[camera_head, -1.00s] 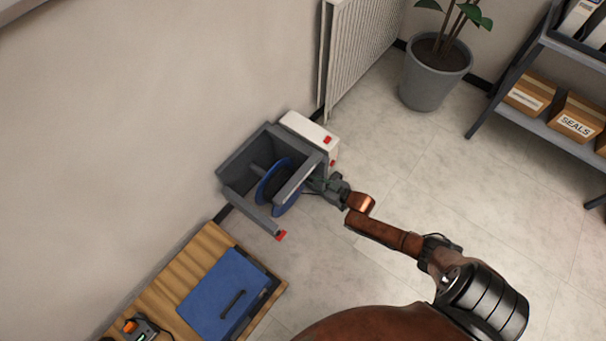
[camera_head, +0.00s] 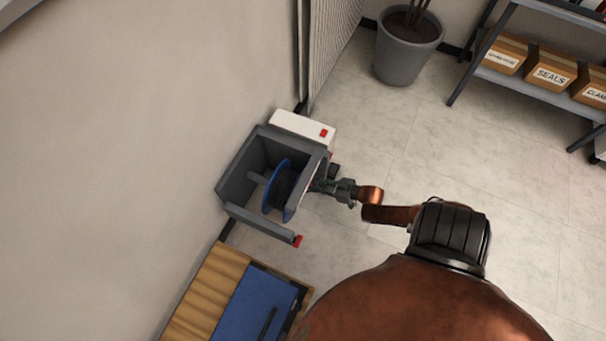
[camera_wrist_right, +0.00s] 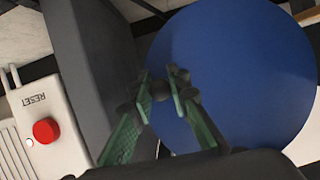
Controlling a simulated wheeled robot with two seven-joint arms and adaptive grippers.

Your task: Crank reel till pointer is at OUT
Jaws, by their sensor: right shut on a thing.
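The reel (camera_head: 281,190), a blue disc with dark winding, sits in an open grey housing (camera_head: 236,208) against the wall. My right gripper (camera_head: 316,186) is at the housing's right side. In the right wrist view, its green-lined fingers (camera_wrist_right: 162,88) are closed around a small dark crank knob (camera_wrist_right: 160,90), in front of the blue reel face (camera_wrist_right: 245,65). The rest of the crank is mostly hidden by the fingers. I cannot make out a pointer or an OUT mark. A red tip (camera_head: 298,241) is on the housing's front bar. My left gripper is not in view.
A white box (camera_head: 297,124) with a red button adjoins the housing; the wrist view shows its RESET label (camera_wrist_right: 35,99). A wooden bench with a blue panel (camera_head: 252,308) is in front. A potted plant (camera_head: 405,55) and shelf (camera_head: 545,90) stand behind. Floor to the right is clear.

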